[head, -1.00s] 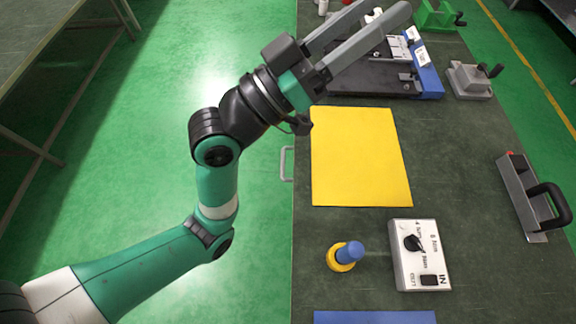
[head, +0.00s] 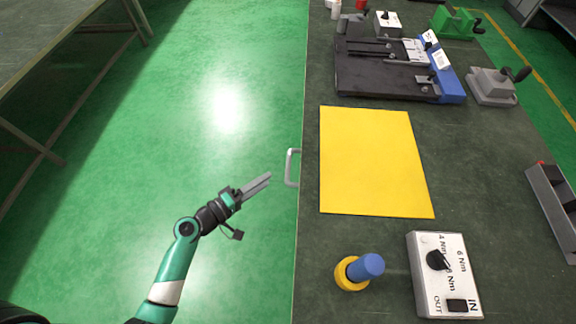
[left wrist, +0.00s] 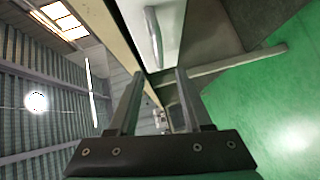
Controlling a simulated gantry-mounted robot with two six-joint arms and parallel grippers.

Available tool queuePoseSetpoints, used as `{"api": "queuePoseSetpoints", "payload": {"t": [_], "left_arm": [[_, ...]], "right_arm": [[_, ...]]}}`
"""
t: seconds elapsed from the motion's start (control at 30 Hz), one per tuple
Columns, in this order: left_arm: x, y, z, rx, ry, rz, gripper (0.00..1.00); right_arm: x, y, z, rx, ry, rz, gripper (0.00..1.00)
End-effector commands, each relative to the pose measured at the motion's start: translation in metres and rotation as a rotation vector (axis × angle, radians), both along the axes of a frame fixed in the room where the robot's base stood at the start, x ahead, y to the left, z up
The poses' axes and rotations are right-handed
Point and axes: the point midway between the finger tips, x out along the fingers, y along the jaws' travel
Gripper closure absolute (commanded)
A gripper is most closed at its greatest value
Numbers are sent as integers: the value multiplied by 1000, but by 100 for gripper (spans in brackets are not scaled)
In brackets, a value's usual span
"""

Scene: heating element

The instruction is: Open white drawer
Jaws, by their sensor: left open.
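The drawer's pale handle (head: 291,167) sticks out from the left edge of the workbench in the head view; the drawer front is hidden under the bench top there. In the left wrist view the white drawer front (left wrist: 174,22) shows at the top, with its curved handle (left wrist: 154,38) ahead of the fingers. My left gripper (head: 268,181) is low beside the bench, left of the handle and apart from it, pointing toward it. Its two fingers also show in the left wrist view (left wrist: 157,78), open with nothing between them. My right gripper is not in view.
The workbench (head: 390,225) carries a yellow sheet (head: 372,160), a blue-and-yellow tool (head: 359,271), a white control box (head: 444,274) and a black-and-blue fixture (head: 395,70). Green floor (head: 130,180) left of the bench is clear. Another table (head: 50,45) stands at the far left.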

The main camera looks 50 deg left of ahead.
Motion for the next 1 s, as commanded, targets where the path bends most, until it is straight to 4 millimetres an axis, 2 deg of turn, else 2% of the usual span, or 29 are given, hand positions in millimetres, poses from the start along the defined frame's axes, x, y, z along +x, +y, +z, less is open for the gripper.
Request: {"api": "queuePoseSetpoints", "payload": {"t": [0.2,0.4,0.6,0.8,0.87,1.0], "left_arm": [[49,-4,-7,3,-3,-6,50],[87,-5,-12,2,-4,-3,50],[100,-6,-13,3,-2,-2,50],[100,-6,-13,2,-2,-2,50],[100,-6,-13,3,-2,-2,60],[100,-6,-13,3,-2,-2,85]], "right_arm": [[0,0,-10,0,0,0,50],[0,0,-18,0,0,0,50],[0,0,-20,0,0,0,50],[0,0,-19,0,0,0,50],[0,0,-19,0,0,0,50],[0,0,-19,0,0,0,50]]}}
